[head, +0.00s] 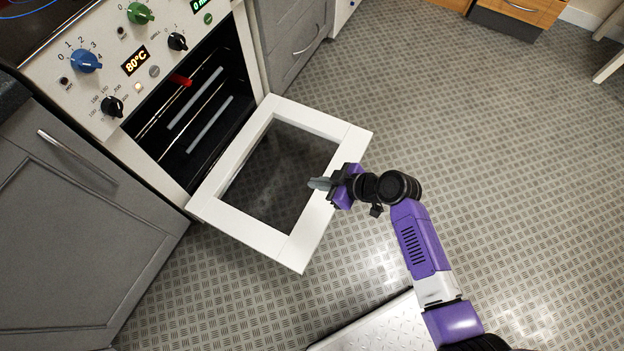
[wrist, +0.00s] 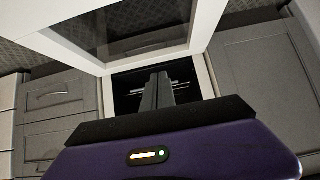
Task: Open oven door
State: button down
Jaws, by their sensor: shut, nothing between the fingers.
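The oven (head: 150,85) stands at the upper left in the head view, with its cavity exposed and racks visible inside. Its white-framed oven door (head: 335,128) with a dark glass pane is swung down, lying roughly flat in front of the cavity. The door also shows in the wrist view (wrist: 202,30). My gripper (head: 318,184) is shut and empty, at the outer right edge of the door. In the wrist view its closed fingers (wrist: 157,90) point toward the oven opening. I cannot tell whether the fingers touch the door.
Grey cabinets flank the oven, one at the left (head: 75,225) and one beyond the oven (head: 290,35). A wooden drawer unit (head: 520,10) is at the top right. The patterned metal floor (head: 500,150) is clear on the right.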

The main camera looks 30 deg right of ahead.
jog(key=s+d+f+b, duration=0.2)
jog(key=f+b, duration=0.6)
jog(key=s+d+f+t+y+b, duration=0.1)
jog(key=s+d+f+b, duration=0.1)
jog(key=f+b, duration=0.7)
jog(key=shift+s, duration=0.85)
jog(key=shift+r, duration=0.15)
